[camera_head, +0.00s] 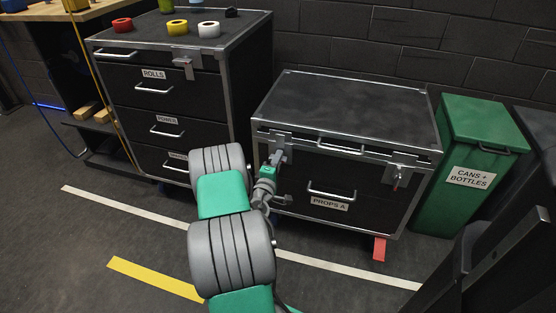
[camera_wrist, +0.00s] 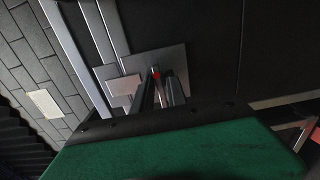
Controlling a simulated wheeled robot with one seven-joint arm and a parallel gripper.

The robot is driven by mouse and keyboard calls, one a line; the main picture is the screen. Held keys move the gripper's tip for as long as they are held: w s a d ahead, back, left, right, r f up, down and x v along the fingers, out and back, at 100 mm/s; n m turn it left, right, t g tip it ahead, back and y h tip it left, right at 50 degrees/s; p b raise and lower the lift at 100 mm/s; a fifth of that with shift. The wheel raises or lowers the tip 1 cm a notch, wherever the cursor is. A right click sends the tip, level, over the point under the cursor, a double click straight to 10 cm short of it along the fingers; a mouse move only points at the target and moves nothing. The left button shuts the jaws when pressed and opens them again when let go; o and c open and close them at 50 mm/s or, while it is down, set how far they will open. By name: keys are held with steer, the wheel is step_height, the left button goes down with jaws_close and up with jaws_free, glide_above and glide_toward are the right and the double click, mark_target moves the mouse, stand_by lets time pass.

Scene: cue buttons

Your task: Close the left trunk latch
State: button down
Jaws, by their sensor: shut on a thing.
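The black trunk (camera_head: 352,105) with metal edges and a "PROPS A" label stands right of centre in the head view. Its left latch (camera_head: 283,138) is at the front left, partly hidden by my gripper (camera_head: 277,157). In the wrist view, the latch's metal plate (camera_wrist: 174,62) lies straight ahead, with a small red spot between my fingers. My gripper (camera_wrist: 160,88) is shut on the latch's moving part, which is mostly hidden between the fingers. The right latch (camera_head: 398,178) sits at the trunk's front right, with nothing touching it.
A taller drawer cabinet (camera_head: 120,72) with tape rolls on top stands left of the trunk. A green "CANS + BOTTLES" bin (camera_head: 482,130) stands close on the right. A red block (camera_head: 379,248) shows under the trunk's right front. The floor in front is clear.

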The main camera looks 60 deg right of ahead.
steer(key=shift+f, duration=0.1)
steer(key=c, duration=1.6)
jaws_free()
steer(key=shift+o, duration=0.2)
steer(key=s+a, duration=0.1)
steer(key=a, duration=0.6)
steer(key=shift+a, duration=0.4)
steer(key=shift+s, duration=0.1)
